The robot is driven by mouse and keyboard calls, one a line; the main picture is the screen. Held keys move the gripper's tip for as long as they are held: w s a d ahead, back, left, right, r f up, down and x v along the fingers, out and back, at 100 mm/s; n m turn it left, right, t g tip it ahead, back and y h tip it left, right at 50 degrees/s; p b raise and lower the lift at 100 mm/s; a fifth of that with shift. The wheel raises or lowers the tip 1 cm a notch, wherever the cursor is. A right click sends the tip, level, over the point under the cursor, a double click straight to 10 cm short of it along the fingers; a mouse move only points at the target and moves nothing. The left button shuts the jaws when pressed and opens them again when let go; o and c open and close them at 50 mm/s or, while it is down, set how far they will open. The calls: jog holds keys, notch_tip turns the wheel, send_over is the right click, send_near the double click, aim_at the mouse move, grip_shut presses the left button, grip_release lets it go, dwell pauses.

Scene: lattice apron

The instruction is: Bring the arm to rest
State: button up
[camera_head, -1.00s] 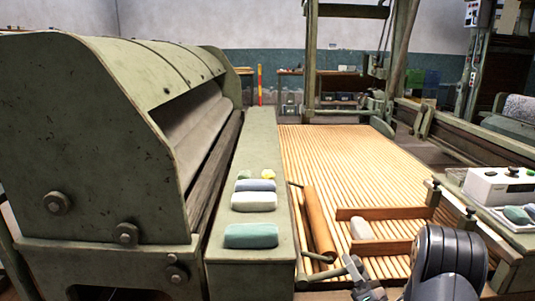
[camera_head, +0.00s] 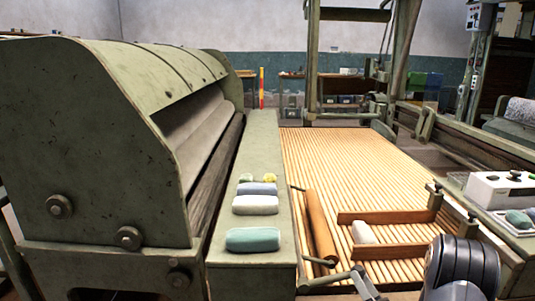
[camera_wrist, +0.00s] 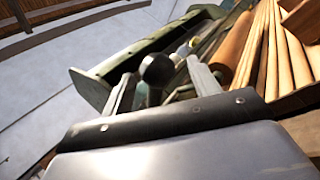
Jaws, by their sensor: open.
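My gripper (camera_wrist: 163,82) is open in the wrist view, its two pale fingers standing apart. A dark round knob (camera_wrist: 156,70) shows between the fingers; how far beyond them it lies I cannot tell. No held object shows. In the head view my dark arm joint is at the lower right, over the near right corner of the slatted apron (camera_head: 345,165). My gripper cannot be made out in the head view.
A green machine (camera_head: 90,130) fills the left. Several soft bars, such as a teal one (camera_head: 252,239), lie on its ledge. A wooden roller (camera_head: 319,225) and a wooden frame with a white bar (camera_head: 363,232) rest on the apron. A white control box (camera_head: 500,188) stands right.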

aim_at(357, 267)
jog(key=v, duration=0.6)
jog(key=shift+n, duration=0.4)
jog(key=x, duration=1.1)
jog(key=shift+s+r, duration=0.25)
jog(key=shift+r, duration=0.15)
jog(key=shift+a+r+n+g+y, duration=0.25)
jog(key=shift+r+n+g+y, duration=0.2)
jog(key=shift+n, duration=0.25)
